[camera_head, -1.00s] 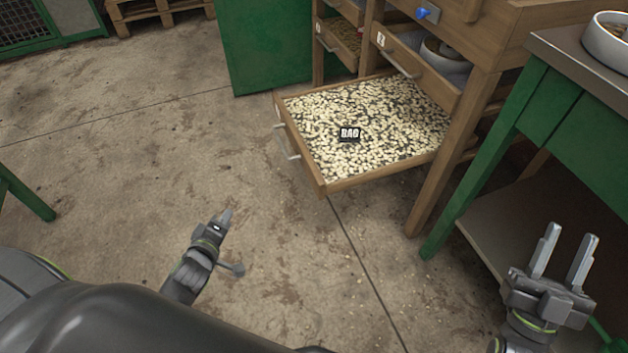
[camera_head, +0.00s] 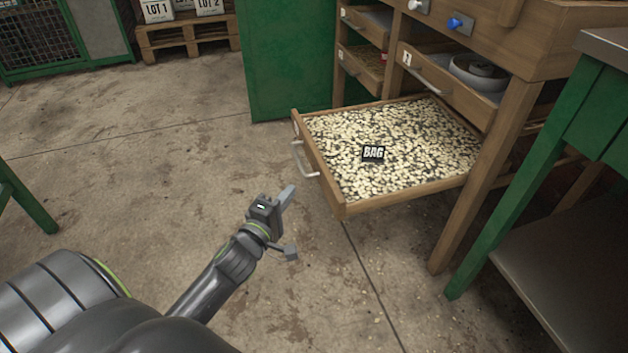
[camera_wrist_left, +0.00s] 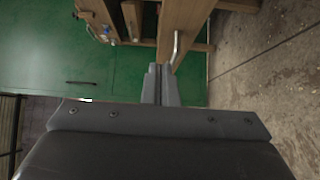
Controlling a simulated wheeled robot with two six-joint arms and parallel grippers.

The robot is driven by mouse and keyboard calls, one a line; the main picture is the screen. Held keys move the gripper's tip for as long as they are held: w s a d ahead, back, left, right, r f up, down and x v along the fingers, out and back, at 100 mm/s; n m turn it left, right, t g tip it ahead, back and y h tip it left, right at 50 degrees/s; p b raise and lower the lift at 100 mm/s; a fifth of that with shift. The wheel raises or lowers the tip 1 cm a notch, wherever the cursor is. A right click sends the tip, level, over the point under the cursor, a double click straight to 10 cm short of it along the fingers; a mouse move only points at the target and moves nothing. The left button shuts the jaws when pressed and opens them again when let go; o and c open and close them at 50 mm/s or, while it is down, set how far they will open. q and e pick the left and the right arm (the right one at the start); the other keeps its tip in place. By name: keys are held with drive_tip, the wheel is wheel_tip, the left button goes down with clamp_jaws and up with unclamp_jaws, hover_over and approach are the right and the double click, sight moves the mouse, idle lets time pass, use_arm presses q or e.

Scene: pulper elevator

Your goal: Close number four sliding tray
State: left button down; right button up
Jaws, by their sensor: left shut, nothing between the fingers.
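The pulled-out wooden sliding tray (camera_head: 400,197) is full of pale beans, with a black card reading "BAG" (camera_head: 373,153) on top. My right gripper is out of the head view.
Above the tray are other partly open drawers (camera_head: 440,88) in the wooden frame, one holding a grey bowl. A wooden leg (camera_head: 478,190) and a green table (camera_head: 520,165) stand on the right. A green panel (camera_head: 290,60) is behind.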

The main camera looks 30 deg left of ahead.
sight(321, 170)
use_arm(q)
drive_tip(key=w, duration=0.2)
drive_tip(key=w+d+b, duration=0.1)
drive_tip(key=w, duration=0.4)
drive_tip(key=shift+w+d+f+b, duration=0.1)
drive_tip(key=shift+d+b, duration=0.25)
drive_tip(key=shift+d, duration=0.05)
drive_tip(key=shift+w+d, duration=0.2)
drive_tip(key=shift+w, duration=0.05)
drive_tip(key=shift+w+d, duration=0.1)
